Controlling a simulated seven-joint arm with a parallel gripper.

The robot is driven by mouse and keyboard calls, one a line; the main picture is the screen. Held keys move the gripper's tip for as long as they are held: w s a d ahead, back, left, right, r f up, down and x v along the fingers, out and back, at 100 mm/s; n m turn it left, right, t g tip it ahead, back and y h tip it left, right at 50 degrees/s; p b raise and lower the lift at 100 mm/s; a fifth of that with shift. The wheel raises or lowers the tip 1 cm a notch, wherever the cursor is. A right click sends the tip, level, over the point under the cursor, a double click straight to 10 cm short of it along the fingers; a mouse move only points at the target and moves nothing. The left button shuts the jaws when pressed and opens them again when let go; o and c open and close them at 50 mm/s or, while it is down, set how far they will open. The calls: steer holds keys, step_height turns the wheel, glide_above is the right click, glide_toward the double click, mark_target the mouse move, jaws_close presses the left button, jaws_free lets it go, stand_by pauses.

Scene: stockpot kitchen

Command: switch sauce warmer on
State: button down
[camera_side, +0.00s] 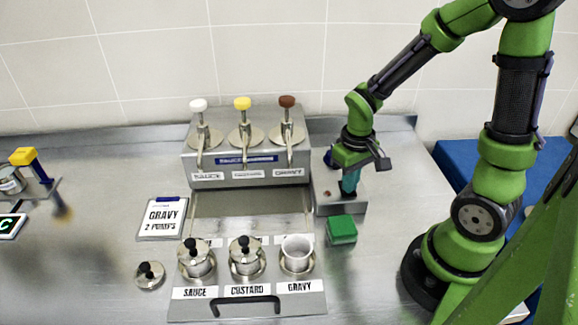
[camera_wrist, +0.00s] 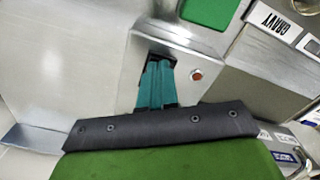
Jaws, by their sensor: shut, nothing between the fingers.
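The sauce warmer (camera_side: 215,170) is a steel unit with three pumps, their knobs white, yellow and brown. A small steel control box (camera_side: 352,203) stands against its right side, and also shows in the wrist view (camera_wrist: 205,48). It carries a dark red, unlit-looking round lamp (camera_wrist: 196,74). Beside the lamp is a black switch (camera_wrist: 153,58), largely hidden behind my fingers. My gripper (camera_side: 349,192) is shut and empty, teal fingers pointing down at the box. In the wrist view the fingertips (camera_wrist: 157,70) overlap the switch; I cannot tell whether they touch it.
A green block (camera_side: 341,230) lies just in front of the box. A holder (camera_side: 178,307) with two lidded pots and an open gravy cup stands in front of the warmer. A loose lid (camera_side: 149,275) and a "GRAVY 2 PUMPS" card (camera_side: 162,218) lie left.

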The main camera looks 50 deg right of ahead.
step_height(320, 180, up, 7)
stand_by(0.8)
steer(key=s+a+r+t+y, duration=0.1)
steer(key=a+r+t, duration=0.2)
steer(key=r, duration=0.3)
steer(key=s+a+r+m+t+y, duration=0.1)
steer(key=a+r+t, duration=0.3)
steer(key=r, duration=0.2)
steer(key=shift+s+a, duration=0.25)
steer(key=shift+s, duration=0.05)
steer(key=c, duration=1.8)
jaws_free()
steer(key=shift+r, duration=0.1)
steer(key=shift+c, duration=0.2)
